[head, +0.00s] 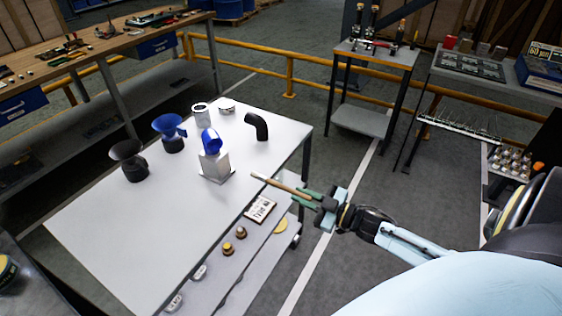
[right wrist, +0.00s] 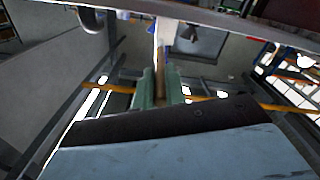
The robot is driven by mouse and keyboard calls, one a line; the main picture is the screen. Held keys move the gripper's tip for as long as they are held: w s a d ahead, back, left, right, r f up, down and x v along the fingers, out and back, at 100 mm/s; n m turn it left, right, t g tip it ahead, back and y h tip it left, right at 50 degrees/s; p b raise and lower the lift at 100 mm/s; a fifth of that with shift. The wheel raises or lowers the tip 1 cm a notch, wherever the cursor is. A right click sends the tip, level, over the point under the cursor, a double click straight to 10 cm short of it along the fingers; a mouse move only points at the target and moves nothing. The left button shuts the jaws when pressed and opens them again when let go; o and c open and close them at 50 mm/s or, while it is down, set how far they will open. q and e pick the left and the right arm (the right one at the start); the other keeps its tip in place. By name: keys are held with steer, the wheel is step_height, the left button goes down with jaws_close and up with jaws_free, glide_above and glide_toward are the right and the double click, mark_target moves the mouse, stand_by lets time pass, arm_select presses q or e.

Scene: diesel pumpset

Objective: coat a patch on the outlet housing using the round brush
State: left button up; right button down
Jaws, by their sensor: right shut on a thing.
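The round brush (head: 283,186) has a thin wooden handle and a pale tip pointing left. My right gripper (head: 312,198), with green fingers, is shut on its handle, beyond the table's right edge. In the right wrist view the green fingers (right wrist: 160,90) close around the handle (right wrist: 160,72). A blue rounded part (head: 210,141) sits on a silver block (head: 215,166) on the white table; it may be the outlet housing, but I cannot be sure. The brush tip is apart from it, to its right. My left gripper is not in view.
The white table (head: 120,235) also holds a black flared part (head: 131,163), a blue flared part (head: 171,134), a black elbow (head: 257,125) and a white ring (head: 200,112). Its front left is clear. A lower shelf holds a labelled box (head: 260,209) and small knobs. Yellow railings stand behind.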

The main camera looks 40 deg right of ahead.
mark_target(280, 186)
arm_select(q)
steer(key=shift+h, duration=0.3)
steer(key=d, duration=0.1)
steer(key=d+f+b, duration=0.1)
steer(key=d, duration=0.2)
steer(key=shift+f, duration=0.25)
arm_select(e)
steer(key=w+a+f, duration=0.1)
steer(key=w+a, duration=0.3)
steer(key=a, duration=0.3)
steer(key=shift+w+f, duration=0.2)
steer(key=shift+f, duration=0.15)
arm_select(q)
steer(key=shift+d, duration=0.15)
